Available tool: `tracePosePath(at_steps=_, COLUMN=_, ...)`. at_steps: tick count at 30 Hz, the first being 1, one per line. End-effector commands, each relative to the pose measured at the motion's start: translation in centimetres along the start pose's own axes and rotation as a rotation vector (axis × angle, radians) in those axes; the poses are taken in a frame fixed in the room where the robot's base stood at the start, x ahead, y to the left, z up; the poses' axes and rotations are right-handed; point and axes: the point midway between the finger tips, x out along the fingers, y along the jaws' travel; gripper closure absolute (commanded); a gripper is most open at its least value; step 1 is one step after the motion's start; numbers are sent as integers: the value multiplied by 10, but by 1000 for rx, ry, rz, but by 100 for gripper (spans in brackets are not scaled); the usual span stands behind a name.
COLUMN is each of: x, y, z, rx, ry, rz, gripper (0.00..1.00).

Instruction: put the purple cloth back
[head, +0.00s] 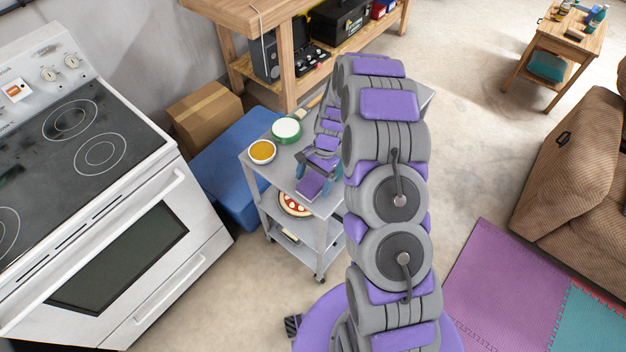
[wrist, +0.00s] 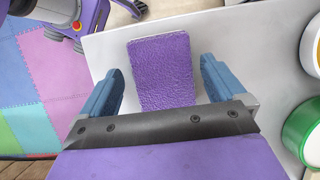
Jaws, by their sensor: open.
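The purple cloth (wrist: 162,72) is a flat, folded rectangle with a textured top. It lies on the top shelf of a grey metal cart (head: 283,163), near the cart's edge. It also shows in the head view (head: 311,186), just in front of my gripper. My gripper (wrist: 160,85) is open, with one blue finger on each side of the cloth in the wrist view. The fingers look apart from the cloth. I cannot tell how high they are above it. In the head view my gripper (head: 318,175) is partly hidden by my own arm.
A green-rimmed round container (head: 286,130) and an orange-filled bowl (head: 262,152) stand on the cart top. A pizza-like item (head: 294,205) sits on a lower shelf. A stove (head: 90,170), blue box (head: 235,165) and wooden workbench (head: 290,70) stand around the cart.

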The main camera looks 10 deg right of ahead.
Motion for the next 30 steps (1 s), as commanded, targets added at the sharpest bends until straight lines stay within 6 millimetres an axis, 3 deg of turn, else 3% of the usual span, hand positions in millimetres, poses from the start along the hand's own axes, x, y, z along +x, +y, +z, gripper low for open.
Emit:
tracePosePath(at_steps=8, x=-38, y=0, z=0, rx=1, ry=2, rz=-2, gripper=3)
tracePosePath(at_steps=18, x=-106, y=0, z=0, rx=0, ry=2, rz=-2, gripper=3)
tracePosePath(at_steps=26, x=-121, y=0, z=2, rx=-6, ry=2, rz=0, gripper=3)
tracePosePath(at_steps=30, x=-137, y=5, z=22, rx=-57, ry=12, rz=5, gripper=3)
